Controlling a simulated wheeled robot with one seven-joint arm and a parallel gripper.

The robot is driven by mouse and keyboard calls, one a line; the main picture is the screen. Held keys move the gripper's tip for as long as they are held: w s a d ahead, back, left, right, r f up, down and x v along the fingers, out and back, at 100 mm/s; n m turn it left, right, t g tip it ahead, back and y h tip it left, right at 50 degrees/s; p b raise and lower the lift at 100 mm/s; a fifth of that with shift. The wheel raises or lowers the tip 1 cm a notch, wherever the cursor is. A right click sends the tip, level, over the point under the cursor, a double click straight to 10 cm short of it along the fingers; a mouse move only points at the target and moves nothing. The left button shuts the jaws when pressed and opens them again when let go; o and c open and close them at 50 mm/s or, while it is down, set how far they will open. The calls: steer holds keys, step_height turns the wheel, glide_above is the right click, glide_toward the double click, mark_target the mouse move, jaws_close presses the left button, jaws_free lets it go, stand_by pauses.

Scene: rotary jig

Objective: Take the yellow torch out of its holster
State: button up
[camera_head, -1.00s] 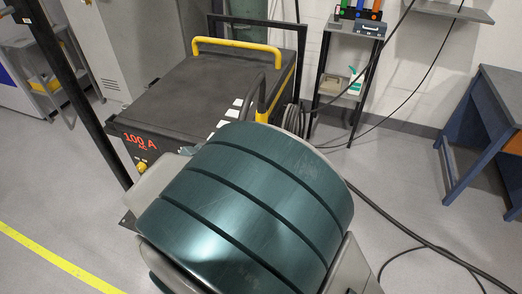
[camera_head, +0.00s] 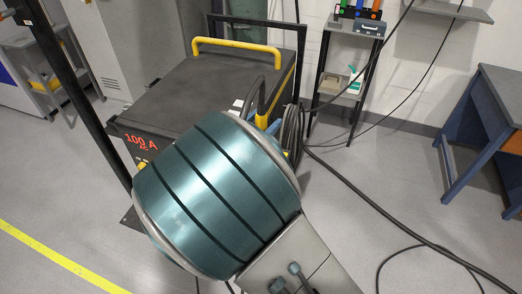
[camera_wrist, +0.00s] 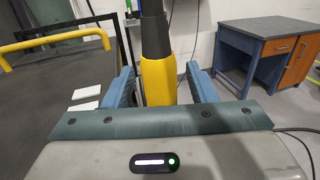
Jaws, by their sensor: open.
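The yellow torch (camera_wrist: 158,80) stands upright in the wrist view, with a black upper part. It also shows in the head view as a small yellow piece (camera_head: 261,119) under a curved black neck, beside the welding machine. My gripper (camera_wrist: 160,70) is open, with one blue finger on each side of the torch. A gap shows between the torch and each finger. The torch's lower end is hidden behind my gripper's body. I cannot make out the holster; my arm covers that area in the head view.
The dark welding machine (camera_head: 195,85) with a yellow handle (camera_head: 236,45) stands left of the torch. A small shelf rack (camera_head: 343,75) stands behind. A blue-legged workbench (camera_head: 490,125) is at right. Black cables (camera_head: 375,205) lie on the otherwise open floor.

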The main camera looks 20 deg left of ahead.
steer(key=shift+w+d, duration=0.2)
steer(key=shift+w, duration=0.35)
steer(key=c, duration=1.1)
steer(key=shift+r, duration=0.15)
step_height(320, 180, up, 18)
steer(key=shift+f, duration=0.1)
